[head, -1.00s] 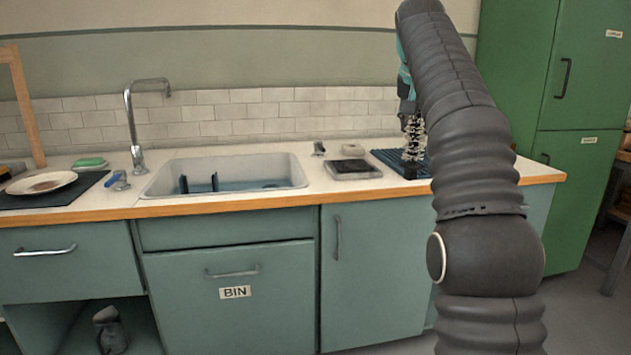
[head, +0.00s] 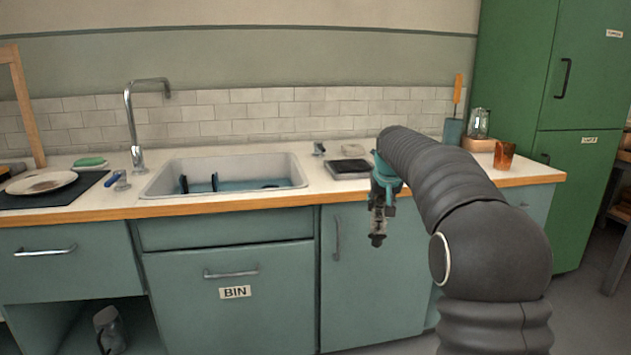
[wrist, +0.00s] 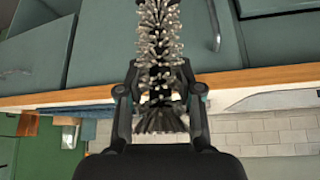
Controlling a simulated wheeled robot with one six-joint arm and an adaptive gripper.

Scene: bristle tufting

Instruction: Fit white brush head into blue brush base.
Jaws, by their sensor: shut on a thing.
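In the wrist view the brush head (wrist: 160,45) is pale with dark parts, and stands lengthwise between the two fingers (wrist: 158,95). In the head view the held brush (head: 377,238) hangs down below the fingers and looks dark. A small blue object (head: 118,180) lies on the counter left of the sink. It may be the blue brush base, but it is too small to tell.
The sink (head: 225,176) has dark upright items in it. A grey scale-like box (head: 353,168) sits right of the sink. An amber cup (head: 504,156) and a glass jar (head: 479,124) stand at the right counter end. A plate (head: 42,183) lies far left.

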